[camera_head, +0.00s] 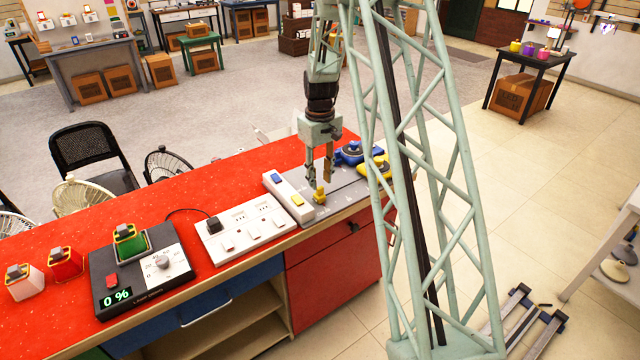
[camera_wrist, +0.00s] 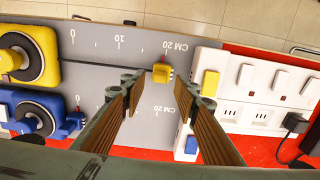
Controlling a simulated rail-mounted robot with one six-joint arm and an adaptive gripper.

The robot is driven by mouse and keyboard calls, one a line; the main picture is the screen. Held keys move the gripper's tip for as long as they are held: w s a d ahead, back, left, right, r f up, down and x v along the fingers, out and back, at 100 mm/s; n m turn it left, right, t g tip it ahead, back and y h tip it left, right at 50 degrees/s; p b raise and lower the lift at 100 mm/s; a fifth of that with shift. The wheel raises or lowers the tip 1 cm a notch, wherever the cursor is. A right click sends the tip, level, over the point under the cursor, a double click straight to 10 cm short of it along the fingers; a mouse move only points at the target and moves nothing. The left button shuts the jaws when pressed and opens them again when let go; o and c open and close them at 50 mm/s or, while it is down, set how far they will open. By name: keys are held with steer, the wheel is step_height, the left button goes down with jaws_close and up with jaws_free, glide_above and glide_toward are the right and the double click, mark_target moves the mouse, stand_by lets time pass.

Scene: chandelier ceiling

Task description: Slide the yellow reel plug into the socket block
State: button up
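The yellow reel plug (camera_head: 320,194) sits on a grey track board near its 20 cm mark; it also shows in the wrist view (camera_wrist: 162,73). The white socket block (camera_head: 282,187), with a blue and a yellow piece on top, stands at the board's end, also in the wrist view (camera_wrist: 203,58). A small gap shows between plug and block. The yellow reel (camera_head: 376,165) is at the board's other end, partly hidden by my column, and clear in the wrist view (camera_wrist: 45,45). My gripper (camera_head: 318,177) is open and empty, fingers pointing down just above the plug (camera_wrist: 163,95).
The blue reel (camera_head: 350,153) lies beside the yellow one, with its blue plug (camera_wrist: 75,122) close to it. A white panel (camera_head: 245,228) with several switches and a black plug lies beyond the socket block. A black dial box (camera_head: 140,275) stands farther left on the red counter.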

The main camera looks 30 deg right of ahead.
mark_target(320, 188)
step_height(320, 188, up, 9)
stand_by(0.5)
steer(key=shift+c, duration=0.9)
steer(key=shift+s, duration=0.1)
